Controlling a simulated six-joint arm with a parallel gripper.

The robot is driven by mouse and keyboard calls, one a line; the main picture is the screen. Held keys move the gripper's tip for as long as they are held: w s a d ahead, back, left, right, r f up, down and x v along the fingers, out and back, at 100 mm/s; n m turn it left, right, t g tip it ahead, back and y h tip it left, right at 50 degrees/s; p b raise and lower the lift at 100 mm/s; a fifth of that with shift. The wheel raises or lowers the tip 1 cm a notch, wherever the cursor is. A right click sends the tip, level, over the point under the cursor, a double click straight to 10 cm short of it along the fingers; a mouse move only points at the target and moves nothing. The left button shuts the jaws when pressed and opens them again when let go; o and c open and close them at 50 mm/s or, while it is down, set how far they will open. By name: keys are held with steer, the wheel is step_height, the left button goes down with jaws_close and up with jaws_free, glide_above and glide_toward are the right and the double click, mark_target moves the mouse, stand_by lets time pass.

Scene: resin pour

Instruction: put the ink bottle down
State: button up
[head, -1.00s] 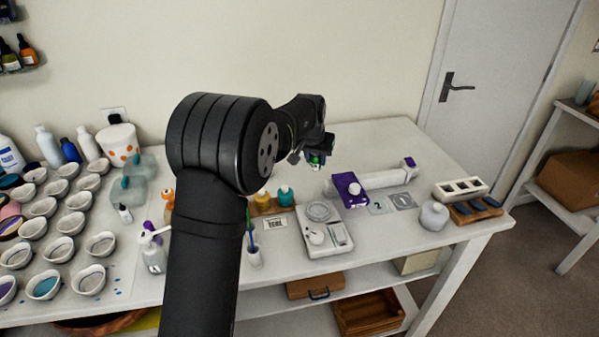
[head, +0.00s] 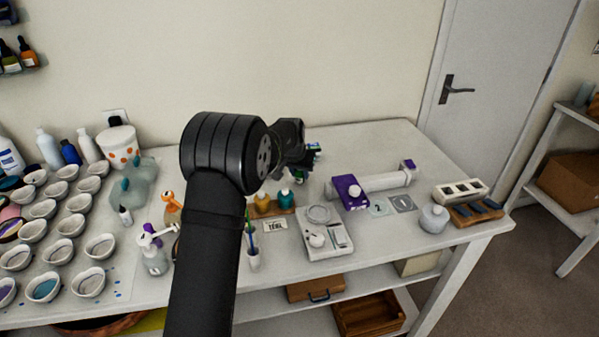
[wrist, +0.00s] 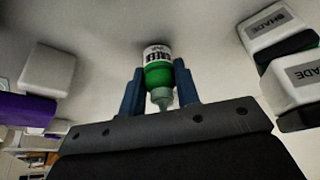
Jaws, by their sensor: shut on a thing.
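The ink bottle (wrist: 158,76) is green with a white label and a pale nozzle. In the wrist view it sits between the two blue fingers of my gripper (wrist: 160,88), which is shut on it. The nozzle points toward the wrist camera. In the head view my gripper (head: 312,153) is over the back part of the table (head: 370,147), behind the wooden stand. My own arm hides most of the bottle there, and I cannot tell whether its base touches the table.
A wooden stand (head: 272,211) holds amber and teal bottles in front of my gripper. A scale (head: 326,242) and a purple device (head: 349,193) are to the right. In the wrist view, white blocks marked SHADE (wrist: 277,30) are at the right. The back right tabletop is clear.

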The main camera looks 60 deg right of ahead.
steer(key=shift+f, duration=0.15)
steer(key=o, duration=1)
steer(key=shift+c, duration=0.2)
steer(key=shift+a+r, duration=0.1)
steer(key=shift+r, duration=0.45)
steer(key=v, duration=1.1)
steer(key=shift+a, duration=0.1)
